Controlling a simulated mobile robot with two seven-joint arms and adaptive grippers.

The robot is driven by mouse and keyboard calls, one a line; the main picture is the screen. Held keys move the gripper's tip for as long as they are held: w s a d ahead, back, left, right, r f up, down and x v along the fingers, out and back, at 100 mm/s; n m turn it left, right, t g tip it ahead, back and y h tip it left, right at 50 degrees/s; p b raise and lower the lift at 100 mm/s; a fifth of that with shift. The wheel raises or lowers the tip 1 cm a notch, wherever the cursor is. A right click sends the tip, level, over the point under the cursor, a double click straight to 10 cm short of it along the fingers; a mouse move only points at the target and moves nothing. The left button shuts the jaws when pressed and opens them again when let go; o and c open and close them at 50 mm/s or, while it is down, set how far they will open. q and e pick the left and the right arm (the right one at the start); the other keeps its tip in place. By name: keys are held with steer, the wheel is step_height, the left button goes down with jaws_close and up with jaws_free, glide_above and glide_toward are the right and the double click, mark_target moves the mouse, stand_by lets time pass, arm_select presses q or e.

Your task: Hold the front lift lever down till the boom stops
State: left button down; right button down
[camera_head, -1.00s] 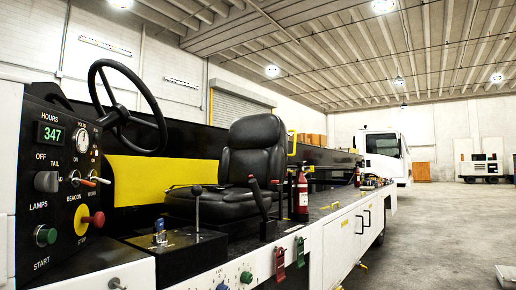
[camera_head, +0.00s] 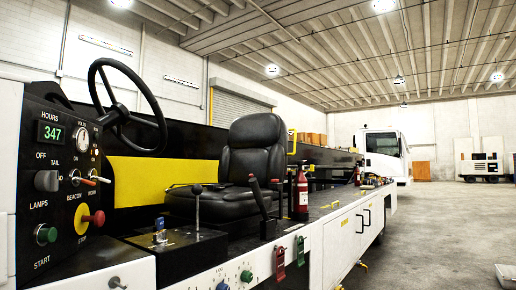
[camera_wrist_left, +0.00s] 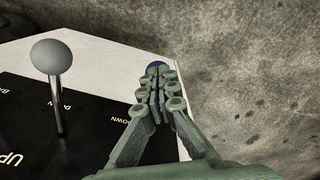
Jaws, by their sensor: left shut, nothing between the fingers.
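In the left wrist view, my left gripper (camera_wrist_left: 157,82) is shut and empty. Its fingertips overlap a dark blue rounded thing (camera_wrist_left: 155,66) at the panel's white edge; most of it is hidden, and I cannot tell whether they touch. A lever with a grey ball knob (camera_wrist_left: 52,57) stands upright to the left of the fingers, apart from them. It rises from a black plate (camera_wrist_left: 85,140) lettered UP and DOWN. I cannot tell which lever is the front lift lever. Neither gripper shows in the head view. The boom cannot be made out with certainty.
The head view shows the loader's dashboard (camera_head: 65,180), steering wheel (camera_head: 125,110) and black seat (camera_head: 253,155). A grey-knobbed lever (camera_head: 197,192) and a blue-topped control (camera_head: 160,230) stand on a black box. A fire extinguisher (camera_head: 302,192) stands beyond. Open concrete floor (camera_head: 450,225) lies right.

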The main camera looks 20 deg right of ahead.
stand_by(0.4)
arm_select(q)
steer(key=shift+r, duration=0.2)
step_height(320, 180, up, 9)
steer(key=s+d+p, duration=0.1)
steer(key=p, duration=0.3)
steer(key=shift+s+f+p, duration=0.15)
steer(key=shift+s+p, duration=0.2)
steer(key=shift+p, duration=0.05)
steer(key=shift+s+f, duration=0.1)
stand_by(0.4)
